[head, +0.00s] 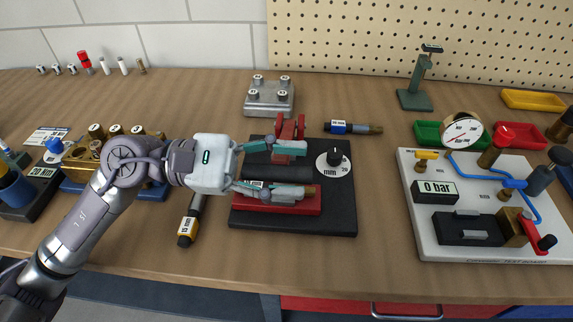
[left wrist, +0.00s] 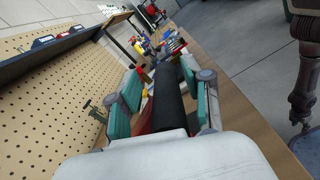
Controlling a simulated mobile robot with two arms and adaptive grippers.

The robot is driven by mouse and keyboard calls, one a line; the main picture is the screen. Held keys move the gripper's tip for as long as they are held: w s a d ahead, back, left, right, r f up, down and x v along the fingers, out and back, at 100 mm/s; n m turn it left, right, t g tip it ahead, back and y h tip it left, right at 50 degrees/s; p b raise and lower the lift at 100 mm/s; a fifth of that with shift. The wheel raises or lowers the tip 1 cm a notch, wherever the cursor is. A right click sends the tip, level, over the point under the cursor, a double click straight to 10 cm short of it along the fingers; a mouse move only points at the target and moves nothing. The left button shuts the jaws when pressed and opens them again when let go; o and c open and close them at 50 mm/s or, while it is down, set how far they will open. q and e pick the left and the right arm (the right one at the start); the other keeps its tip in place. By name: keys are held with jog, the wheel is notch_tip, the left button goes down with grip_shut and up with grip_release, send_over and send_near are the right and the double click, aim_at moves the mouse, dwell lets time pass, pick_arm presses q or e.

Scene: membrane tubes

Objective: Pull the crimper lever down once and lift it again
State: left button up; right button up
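The crimper stands on a black base plate (head: 340,215) in the middle of the table, with red parts at its back and front. A thick black lever handle (head: 264,171) points left toward my left gripper (head: 300,170). The handle also fills the middle of the left wrist view (left wrist: 168,98). My left gripper (left wrist: 166,105) is open, with its teal fingers on either side of the handle. A gap shows between each finger and the handle. A dial (head: 334,160) sits on the plate's right part. The wrist and fingers hide part of the crimper. My right gripper is not in view.
A white test board (head: 440,240) with gauge and blue tubing stands at the right. A metal block (head: 269,98) is behind the crimper, a blue-black tool (head: 352,128) behind right. A yellow-black tool (head: 190,222) lies under my left wrist. The table's front edge is clear.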

pick_arm(q)
jog(key=a, duration=1.2)
jog(key=shift+c, duration=0.3)
